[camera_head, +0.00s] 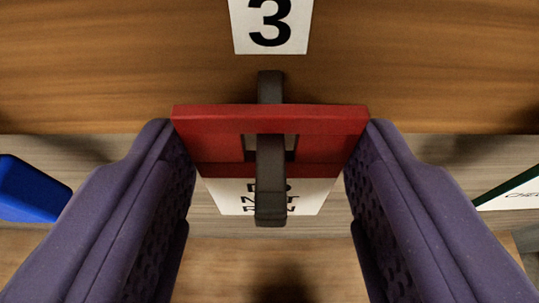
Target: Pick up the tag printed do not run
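The tag (215,140) has a red top part with a slot and a white lower face with black print, partly readable as "NOT". It hangs on a dark hook (271,175), which passes through the slot and covers the middle of the print. My gripper (270,145) has its two purple padded fingers on either side of the tag, with their tips at the left and right ends of the red part. Whether the pads press on the tag is hard to tell.
A wooden panel (120,60) stands behind the tag, with a white card printed "3" (270,22) above it. A blue object (30,190) is at the left edge. A white and green tag (512,192) is at the right edge. Both lie outside my fingers.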

